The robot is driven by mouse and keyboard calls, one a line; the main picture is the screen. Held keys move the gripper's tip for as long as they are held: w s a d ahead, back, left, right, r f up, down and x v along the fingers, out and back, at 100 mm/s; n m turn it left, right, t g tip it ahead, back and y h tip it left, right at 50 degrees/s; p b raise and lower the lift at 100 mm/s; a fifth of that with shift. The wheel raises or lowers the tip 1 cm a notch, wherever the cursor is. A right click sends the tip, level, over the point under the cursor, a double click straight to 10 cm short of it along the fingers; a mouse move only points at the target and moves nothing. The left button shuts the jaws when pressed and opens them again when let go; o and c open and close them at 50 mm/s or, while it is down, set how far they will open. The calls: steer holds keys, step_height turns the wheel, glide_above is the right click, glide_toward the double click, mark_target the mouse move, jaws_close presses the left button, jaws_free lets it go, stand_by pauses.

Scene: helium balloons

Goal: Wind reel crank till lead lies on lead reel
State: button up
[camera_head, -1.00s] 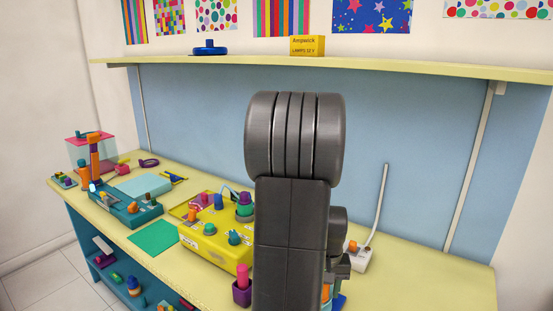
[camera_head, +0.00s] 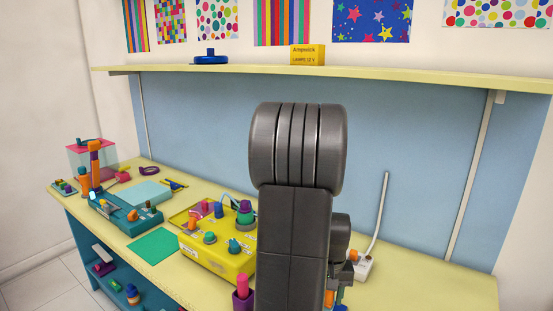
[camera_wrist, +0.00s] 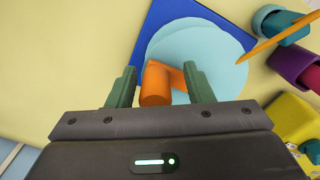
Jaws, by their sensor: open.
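In the wrist view, the reel is a pale blue disc (camera_wrist: 215,45) over a dark blue base (camera_wrist: 152,32). An orange crank (camera_wrist: 156,84) stands up from it. My gripper (camera_wrist: 159,72) is open, with one green finger on each side of the orange crank knob. I cannot tell whether either finger touches it. In the head view my arm hides most of the reel.
A yellow box (camera_head: 218,256) with knobs stands left of my arm, and a purple cup (camera_head: 243,299) stands in front of it. A white power strip (camera_head: 364,268) with an upright cord lies to the right. The tabletop (camera_head: 440,288) at far right is clear.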

steer(key=shift+r+p, duration=2.35)
steer(key=shift+r, duration=1.15)
steer(key=shift+f, duration=0.15)
step_height(320, 180, down, 7)
steer(key=b, duration=0.5)
steer(key=shift+f, duration=0.15)
steer(key=shift+s+a+r, duration=0.25)
steer(key=shift+s+a, duration=0.15)
steer(key=shift+w, duration=0.1)
